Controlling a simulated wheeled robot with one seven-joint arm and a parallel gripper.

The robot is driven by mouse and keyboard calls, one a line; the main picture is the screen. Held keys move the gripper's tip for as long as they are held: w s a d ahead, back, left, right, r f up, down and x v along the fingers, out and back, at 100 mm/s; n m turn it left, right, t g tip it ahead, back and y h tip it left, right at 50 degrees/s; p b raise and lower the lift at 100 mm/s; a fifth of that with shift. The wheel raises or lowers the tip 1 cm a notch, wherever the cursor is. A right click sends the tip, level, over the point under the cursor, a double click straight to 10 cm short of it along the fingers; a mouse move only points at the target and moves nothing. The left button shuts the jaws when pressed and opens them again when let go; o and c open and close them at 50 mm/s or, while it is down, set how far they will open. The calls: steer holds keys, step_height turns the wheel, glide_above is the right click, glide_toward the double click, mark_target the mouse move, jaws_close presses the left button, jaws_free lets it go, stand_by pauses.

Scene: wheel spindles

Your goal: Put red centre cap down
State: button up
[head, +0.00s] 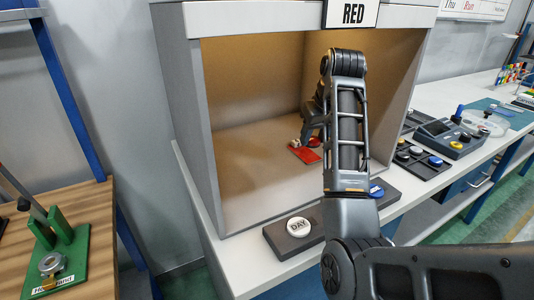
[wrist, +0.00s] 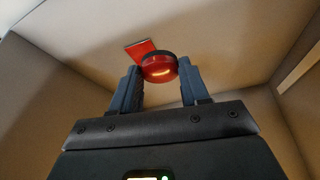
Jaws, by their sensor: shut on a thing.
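The red centre cap (wrist: 160,68) is a round, glossy red disc with a dark rim. My gripper (wrist: 160,77) is shut on it, with one finger on each side. A flat red card (wrist: 138,47) shows just beyond the cap in the wrist view. In the head view the red card (head: 302,153) lies on the floor of the grey booth (head: 186,110) marked RED. My gripper (head: 308,142) reaches inside, low over the card. My arm hides part of the booth, and I cannot tell whether the cap touches the card.
A dark block with a white DAY button (head: 298,227) and a blue button (head: 376,191) stands at the booth's front edge. To the right are a tray of round caps (head: 416,155) and a grey device (head: 450,137). Booth floor left of the card is clear.

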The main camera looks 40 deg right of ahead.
steer(key=p, duration=0.1)
glide_above(270, 172)
steer(key=s, duration=0.1)
steer(key=f, duration=0.6)
steer(key=shift+s+a+f, duration=0.15)
steer(key=shift+a+f, duration=0.15)
steer(key=shift+a, duration=0.05)
steer(key=shift+f+p, duration=0.4)
steer(key=shift+f, duration=1.65)
steer(key=shift+f, duration=0.1)
steer(key=o, duration=1.1)
steer(key=shift+c, duration=0.2)
steer(key=v, duration=1.2)
steer(key=shift+b, duration=0.4)
steer(key=shift+a, duration=0.1)
